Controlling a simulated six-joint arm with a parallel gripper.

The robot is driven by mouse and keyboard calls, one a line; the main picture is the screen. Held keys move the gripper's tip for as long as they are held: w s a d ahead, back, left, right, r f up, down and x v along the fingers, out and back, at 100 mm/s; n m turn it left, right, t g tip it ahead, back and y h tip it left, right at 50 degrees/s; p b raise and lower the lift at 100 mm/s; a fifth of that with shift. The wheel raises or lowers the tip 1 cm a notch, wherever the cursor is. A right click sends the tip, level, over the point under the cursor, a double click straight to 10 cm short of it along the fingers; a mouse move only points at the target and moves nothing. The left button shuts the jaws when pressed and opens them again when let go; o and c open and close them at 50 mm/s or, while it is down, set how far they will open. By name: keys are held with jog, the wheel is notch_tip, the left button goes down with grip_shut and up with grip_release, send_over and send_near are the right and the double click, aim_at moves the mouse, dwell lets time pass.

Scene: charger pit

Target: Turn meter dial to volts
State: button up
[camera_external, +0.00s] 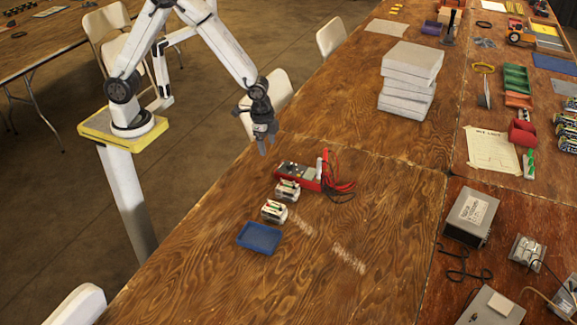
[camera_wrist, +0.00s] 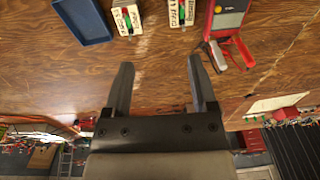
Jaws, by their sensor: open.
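The red meter (camera_external: 300,174) lies on the wooden table with red leads at its right end. Its dial is too small to make out in the external view.
Two battery holders, one nearer the meter (camera_external: 288,191) and one farther (camera_external: 274,211), stand in front of it. A blue tray (camera_external: 259,237) lies beyond them. A stack of pale boxes (camera_external: 410,80) stands at the back.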

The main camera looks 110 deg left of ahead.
jog(key=g, duration=0.1)
send_over(290, 164)
notch_tip(290, 164, down, 10)
jog(key=shift+s+r, duration=0.1)
jog(key=shift+r, duration=0.15)
jog(key=shift+f, duration=0.15)
jog(key=shift+f, duration=3.75)
grip_shut()
